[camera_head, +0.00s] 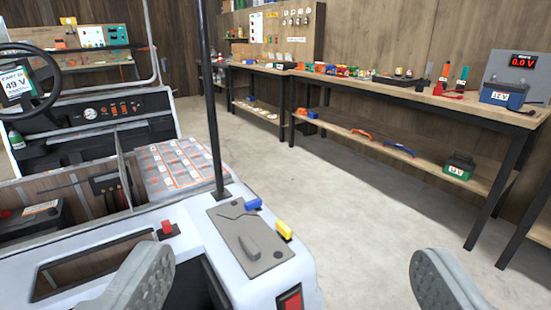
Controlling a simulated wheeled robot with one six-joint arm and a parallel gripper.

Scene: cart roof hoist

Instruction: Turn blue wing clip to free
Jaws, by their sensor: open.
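The blue wing clip (253,204) sits on the far right edge of a grey plate (228,227) on the white cart body. It lies just right of the foot of a black roof post (212,100). A yellow clip (284,229) sits on the same plate, nearer to me. My gripper (290,285) is open and empty. Its two grey fingers show at the bottom, left and right, apart from both clips. The clip's exact turn is too small to tell.
A red switch (167,227) stands on the cart left of the plate. The steering wheel (28,78) and a dashboard are at the left. A workbench (400,86) with tools runs along the back wall. Open floor (350,200) lies right of the cart.

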